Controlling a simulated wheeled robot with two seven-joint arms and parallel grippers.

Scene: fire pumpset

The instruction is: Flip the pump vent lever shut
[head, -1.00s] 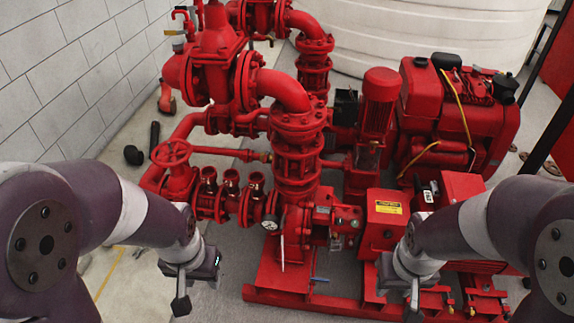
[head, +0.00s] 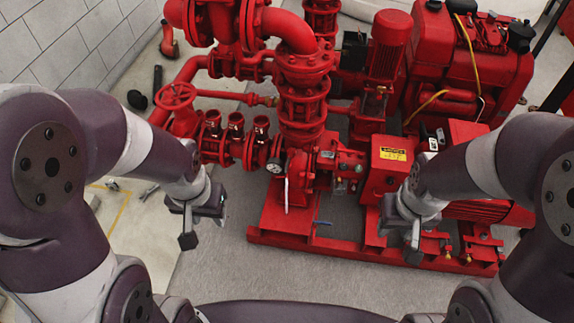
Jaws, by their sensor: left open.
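The red pump (head: 300,185) stands on a red base frame (head: 350,256) in the middle of the head view. A thin white lever (head: 286,196) points down at the pump's front, below a round gauge (head: 274,167). A small blue handle (head: 322,222) shows low to its right. I cannot tell which of them is the vent lever. My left gripper (head: 188,240) is open and empty, in the air left of the pump, apart from it. My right gripper (head: 413,254) hangs in front of the base frame's right part. Its jaw opening cannot be made out.
A red handwheel (head: 175,97) and several short valves (head: 234,125) are left of the pump. A red engine (head: 460,65) stands behind at the right. A grey block wall (head: 70,45) is at the left. The floor (head: 290,280) in front of the base frame is clear.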

